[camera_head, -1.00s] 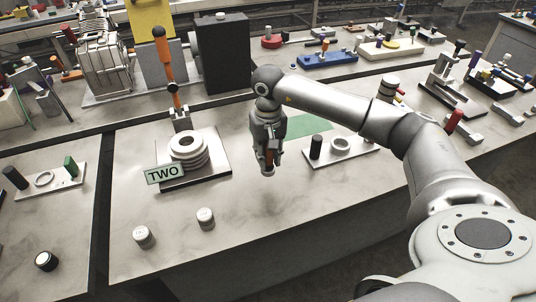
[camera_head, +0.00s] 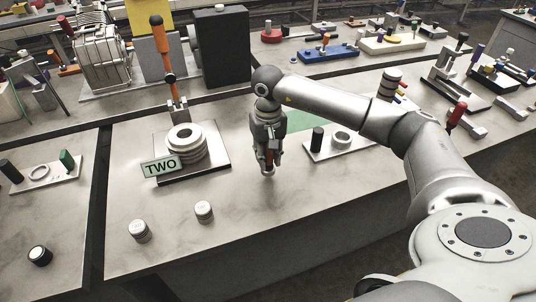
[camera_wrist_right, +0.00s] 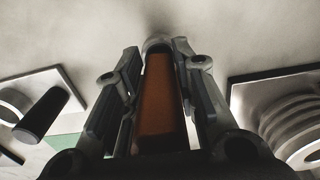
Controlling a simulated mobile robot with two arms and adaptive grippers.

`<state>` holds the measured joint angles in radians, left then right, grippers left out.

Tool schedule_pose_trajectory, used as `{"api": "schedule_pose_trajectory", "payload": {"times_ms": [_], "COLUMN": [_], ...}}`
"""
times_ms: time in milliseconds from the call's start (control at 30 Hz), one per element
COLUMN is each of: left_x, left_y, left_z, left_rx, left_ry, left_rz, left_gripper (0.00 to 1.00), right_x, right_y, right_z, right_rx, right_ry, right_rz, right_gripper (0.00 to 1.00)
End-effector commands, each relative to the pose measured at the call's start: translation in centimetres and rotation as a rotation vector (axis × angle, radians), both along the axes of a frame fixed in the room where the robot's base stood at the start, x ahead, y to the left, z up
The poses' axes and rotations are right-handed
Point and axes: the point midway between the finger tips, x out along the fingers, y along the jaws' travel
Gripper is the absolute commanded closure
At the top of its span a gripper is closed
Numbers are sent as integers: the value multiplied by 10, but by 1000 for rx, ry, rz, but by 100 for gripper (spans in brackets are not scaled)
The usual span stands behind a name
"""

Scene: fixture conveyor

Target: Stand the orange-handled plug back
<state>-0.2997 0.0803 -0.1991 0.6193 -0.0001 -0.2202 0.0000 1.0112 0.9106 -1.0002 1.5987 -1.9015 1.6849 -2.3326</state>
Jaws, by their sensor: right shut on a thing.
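My right gripper (camera_head: 268,168) points down over the bare front part of the table, between the stand with the TWO sign and a small plate with a ring. In the right wrist view it is shut on the orange-handled plug (camera_wrist_right: 160,105). The brownish-orange handle lies between the two fingers, and a rounded grey end shows beyond the fingertips. In the head view the fingers hide most of the plug; whether its lower end touches the table I cannot tell. My left gripper is not in view.
The small plate (camera_head: 315,153) bears a black pin (camera_head: 317,138) and a pale ring (camera_head: 342,137). Left stand (camera_head: 218,172) has stacked rings (camera_head: 183,143), a TWO sign (camera_head: 161,166) and an orange-handled lever (camera_head: 162,45). Two white caps (camera_head: 139,230) stand in front. Front table centre is clear.

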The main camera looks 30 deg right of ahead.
Motion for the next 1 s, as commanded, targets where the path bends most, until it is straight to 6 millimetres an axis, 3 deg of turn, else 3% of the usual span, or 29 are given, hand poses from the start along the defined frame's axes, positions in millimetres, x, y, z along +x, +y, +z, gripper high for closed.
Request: {"api": "schedule_pose_trajectory", "payload": {"times_ms": [700, 733, 900, 1000], "left_x": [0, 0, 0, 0], "left_y": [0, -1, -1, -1], "left_z": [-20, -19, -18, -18], "left_rx": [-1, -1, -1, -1], "left_ry": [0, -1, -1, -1], "left_rz": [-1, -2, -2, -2], "left_gripper": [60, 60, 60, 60], "right_x": [0, 0, 0, 0], "right_y": [0, 0, 0, 0], "right_z": [-22, -21, -21, -21], "right_rx": [1, 1, 0, 0], "right_ry": [-1, -2, -1, 0], "right_rz": [-1, -1, 0, 0], "right_gripper": [100, 71, 50, 49]}}
